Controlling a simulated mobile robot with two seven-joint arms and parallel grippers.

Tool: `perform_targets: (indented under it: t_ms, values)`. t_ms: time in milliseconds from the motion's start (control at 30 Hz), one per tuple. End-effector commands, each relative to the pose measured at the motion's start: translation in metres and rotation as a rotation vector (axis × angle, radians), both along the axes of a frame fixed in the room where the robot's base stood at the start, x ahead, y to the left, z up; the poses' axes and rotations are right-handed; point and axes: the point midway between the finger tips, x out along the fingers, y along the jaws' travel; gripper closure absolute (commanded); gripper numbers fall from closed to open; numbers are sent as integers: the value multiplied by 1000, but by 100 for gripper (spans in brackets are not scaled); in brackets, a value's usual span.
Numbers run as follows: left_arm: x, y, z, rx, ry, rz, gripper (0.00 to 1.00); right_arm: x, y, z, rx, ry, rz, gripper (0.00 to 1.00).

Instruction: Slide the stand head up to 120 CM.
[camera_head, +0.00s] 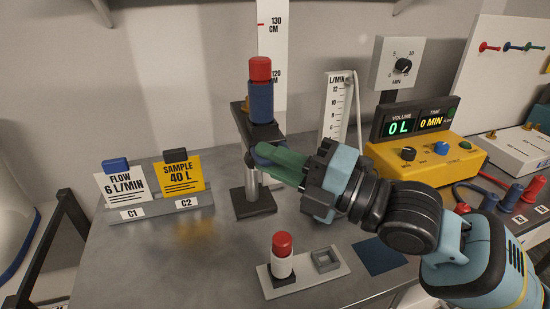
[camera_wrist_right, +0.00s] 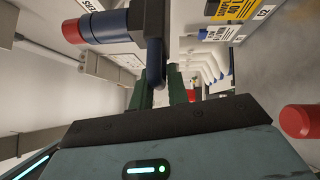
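The stand has a dark base (camera_head: 254,201), a metal post and a dark head arm (camera_head: 242,125). The head carries a blue cylinder (camera_head: 261,103) with a red cap (camera_head: 260,69), which also shows in the right wrist view (camera_wrist_right: 105,27). The white height scale (camera_head: 272,35) behind shows 130 CM above 120 CM; the red cap overlaps the area beside the 120 mark, and the head arm appears lower. My right gripper (camera_head: 272,160) has its green fingers on either side of the blue handle (camera_wrist_right: 156,62) below the head and appears closed on it. My left gripper is not in view.
Card holders (camera_head: 181,206) stand left of the stand. A red-capped white bottle (camera_head: 282,262) stands on a small plate in front. The yellow meter (camera_head: 425,160), a flow gauge (camera_head: 336,108) and hoses are to the right. Bare bench lies front left.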

Motion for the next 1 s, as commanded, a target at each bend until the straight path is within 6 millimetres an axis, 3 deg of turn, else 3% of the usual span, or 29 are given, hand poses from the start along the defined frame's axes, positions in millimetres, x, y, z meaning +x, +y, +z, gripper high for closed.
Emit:
perform_targets:
  t_ms: [367,667,933,967,1000]
  values:
    - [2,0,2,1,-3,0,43,-1,0,7,6,-10,1,100]
    - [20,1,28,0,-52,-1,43,-1,-1,52,10,-23,2,100]
    - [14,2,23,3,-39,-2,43,0,-1,44,7,-7,2,100]
    - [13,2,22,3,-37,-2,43,0,-1,44,6,-7,2,81]
    - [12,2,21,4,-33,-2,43,0,-1,43,6,-6,2,76]
